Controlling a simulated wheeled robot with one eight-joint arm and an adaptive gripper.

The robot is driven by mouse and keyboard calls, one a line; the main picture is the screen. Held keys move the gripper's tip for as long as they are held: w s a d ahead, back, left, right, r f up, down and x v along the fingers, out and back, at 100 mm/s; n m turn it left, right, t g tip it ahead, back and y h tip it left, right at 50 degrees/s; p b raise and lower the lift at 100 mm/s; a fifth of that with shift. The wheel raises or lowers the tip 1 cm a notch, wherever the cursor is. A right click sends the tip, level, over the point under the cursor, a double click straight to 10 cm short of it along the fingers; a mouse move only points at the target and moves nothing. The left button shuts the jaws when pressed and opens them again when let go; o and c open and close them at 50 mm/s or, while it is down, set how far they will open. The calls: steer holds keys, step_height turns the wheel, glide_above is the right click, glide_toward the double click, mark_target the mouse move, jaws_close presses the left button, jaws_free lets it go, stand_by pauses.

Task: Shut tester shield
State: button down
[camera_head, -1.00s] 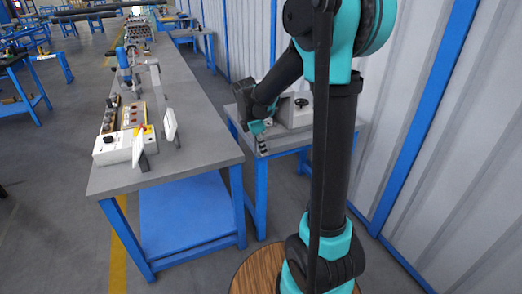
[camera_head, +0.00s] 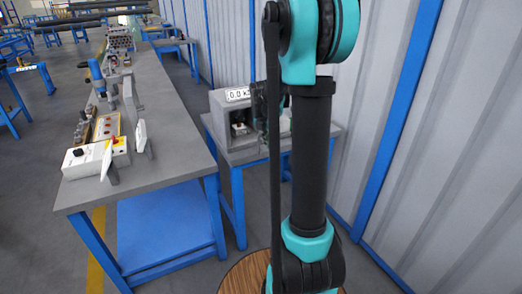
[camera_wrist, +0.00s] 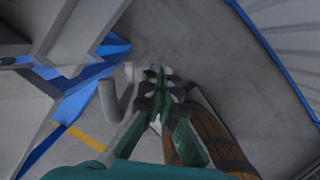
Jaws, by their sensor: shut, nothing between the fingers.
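The tester (camera_head: 222,106) is a grey box with a "0.0" readout on top, standing on a small blue-legged table to the right of the long bench. Its front shows a recess with a small fixture inside. My arm hides its right part, and I cannot clearly make out the shield or its position. In the wrist view my gripper (camera_wrist: 160,78) is shut and empty, with its green fingers together above the floor. A pale grey bent bar (camera_wrist: 112,102) shows left of the fingers, apart from them; I cannot tell whether it belongs to the shield.
The long grey bench (camera_head: 165,160) on the left carries a control box (camera_head: 85,162), white upright panels and a blue-topped device (camera_head: 97,75). A corrugated wall (camera_head: 455,170) bounds the right.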

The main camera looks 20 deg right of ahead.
steer(key=w+d, duration=0.2)
steer(key=w, duration=0.6)
steer(key=w+d, duration=0.3)
steer(key=w, duration=0.5)
steer(key=shift+d, duration=0.2)
steer(key=shift+w, duration=0.1)
